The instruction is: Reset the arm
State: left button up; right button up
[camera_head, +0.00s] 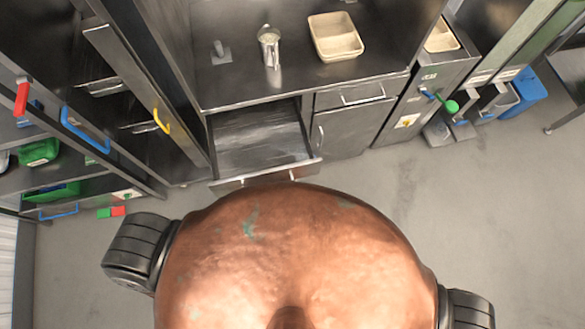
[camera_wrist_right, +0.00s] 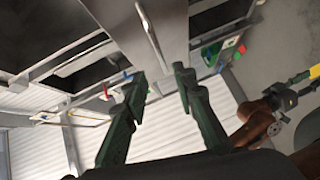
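My right gripper (camera_wrist_right: 160,78) shows in the right wrist view. Its two dark fingers are spread apart with nothing between them. Neither gripper appears in the head view, where my copper-coloured body fills the bottom. A copper and black part of mine shows at the right of the right wrist view. I cannot tell whether it includes my left gripper.
An open, seemingly empty drawer (camera_head: 258,138) juts out below. A cabinet with a yellow handle (camera_head: 161,120) stands left. The floor (camera_head: 480,210) at right is clear.

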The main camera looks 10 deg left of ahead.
dwell(0.6)
jog(key=w+d+f+m+t+h, duration=0.45)
jog(key=w+d+f+m, duration=0.5)
jog(key=d+f, duration=0.35)
jog(key=d+f+m+h, duration=0.65)
jog(key=d+f, duration=0.55)
jog(key=f, duration=0.2)
jog(key=s+d+f+m+g+h, duration=0.4)
jog(key=s+d+f+m, duration=0.4)
jog(key=s+d+f, duration=0.5)
jog(key=s+f+m+g, duration=0.2)
jog(key=s+f, duration=0.2)
jog(key=s, duration=0.6)
jog(key=s+f+m+g, duration=0.2)
jog(key=s+f+m, duration=0.1)
jog(key=s, duration=0.7)
jog(key=shift+f+m+h, duration=0.3)
jog(key=shift+f+h, duration=0.1)
jog(key=shift+f, duration=0.15)
jog(key=shift+g, duration=0.25)
